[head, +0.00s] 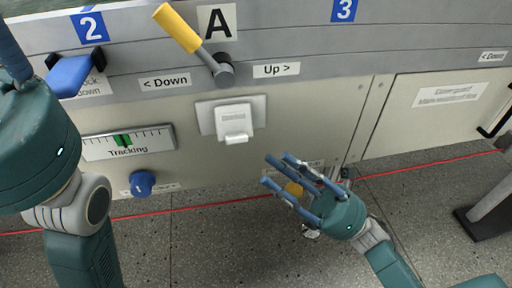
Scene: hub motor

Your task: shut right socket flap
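A white socket with a flap (233,118) sits on a light plate on the machine's front panel, below the lever. The flap's lettered face points outward, with a lip at its lower edge; I cannot tell for certain whether it is fully shut. My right gripper (277,169) is open and empty, below and to the right of the socket and apart from it. Its fingers point up and left. My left gripper (10,55) is at the left edge, mostly cut off, so its finger state is unclear.
A yellow-handled lever (178,29) stands above the socket. A blue handle (69,76), a tracking gauge (128,142) and a blue knob (142,183) are to the left. A yellow knob (294,188) shows behind my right fingers. The panel right of the socket is clear.

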